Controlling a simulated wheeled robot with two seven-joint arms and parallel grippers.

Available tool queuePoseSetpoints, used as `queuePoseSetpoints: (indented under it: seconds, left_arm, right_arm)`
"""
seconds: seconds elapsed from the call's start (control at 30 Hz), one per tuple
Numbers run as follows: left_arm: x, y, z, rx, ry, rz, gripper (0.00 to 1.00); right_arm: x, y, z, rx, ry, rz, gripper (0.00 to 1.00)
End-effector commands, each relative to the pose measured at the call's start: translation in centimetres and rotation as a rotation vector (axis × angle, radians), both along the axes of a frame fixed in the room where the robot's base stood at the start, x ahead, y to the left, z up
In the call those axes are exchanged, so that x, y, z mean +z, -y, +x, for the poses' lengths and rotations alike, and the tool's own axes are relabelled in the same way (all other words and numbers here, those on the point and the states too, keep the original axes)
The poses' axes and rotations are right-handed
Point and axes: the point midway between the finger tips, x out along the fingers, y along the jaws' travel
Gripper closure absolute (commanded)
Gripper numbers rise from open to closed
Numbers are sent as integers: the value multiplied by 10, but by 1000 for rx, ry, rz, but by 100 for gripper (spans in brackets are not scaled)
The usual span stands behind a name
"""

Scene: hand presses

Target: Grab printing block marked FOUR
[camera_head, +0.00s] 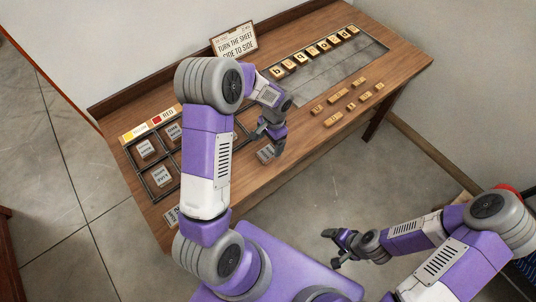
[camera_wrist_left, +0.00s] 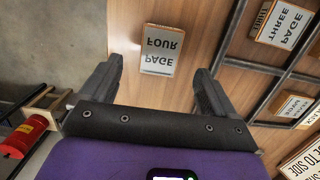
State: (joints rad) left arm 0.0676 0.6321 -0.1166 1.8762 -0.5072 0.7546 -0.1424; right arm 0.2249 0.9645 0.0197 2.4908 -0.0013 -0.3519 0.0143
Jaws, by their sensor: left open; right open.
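The block marked PAGE FOUR (camera_wrist_left: 160,50) lies on the bare wood near the front of the table, its lettering upside down in the left wrist view. In the head view it is a small grey-topped block (camera_head: 265,153), partly hidden by my left arm. My left gripper (camera_head: 270,134) is open above it. In the left wrist view, the left fingers (camera_wrist_left: 158,74) are spread to either side of the block's near end and hold nothing. My right gripper (camera_head: 339,245) is open and empty, off the table over the floor.
A dark compartment frame holds other blocks, including PAGE THREE (camera_wrist_left: 284,24). A sign (camera_head: 234,41) stands at the back. Gold letter blocks (camera_head: 313,52) line a grey tray at right, with several loose ones (camera_head: 334,118) in front. A red cylinder (camera_wrist_left: 22,137) is on the floor side.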

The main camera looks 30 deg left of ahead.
Motion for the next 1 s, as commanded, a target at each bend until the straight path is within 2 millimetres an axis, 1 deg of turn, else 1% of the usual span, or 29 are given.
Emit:
queuePoseSetpoints:
  seconds: [0.3, 0.43, 0.63, 0.67, 1.0]
  left_arm:
    - [-45, -2, -6, 0, -2, 0, 10]
    - [-53, -3, -7, 0, -1, 0, 10]
    - [-53, -3, -7, 0, 0, 0, 10]
    - [-53, -3, -7, 0, 0, 0, 14]
    - [-53, -3, -6, 0, 0, 0, 66]
  right_arm:
    - [-6, 0, 0, 0, 0, 0, 16]
    - [-7, 0, 0, 0, 0, 0, 16]
    - [-7, 0, 0, 0, 0, 0, 16]
    - [-7, 0, 0, 0, 0, 0, 16]
    - [-7, 0, 0, 0, 0, 0, 16]
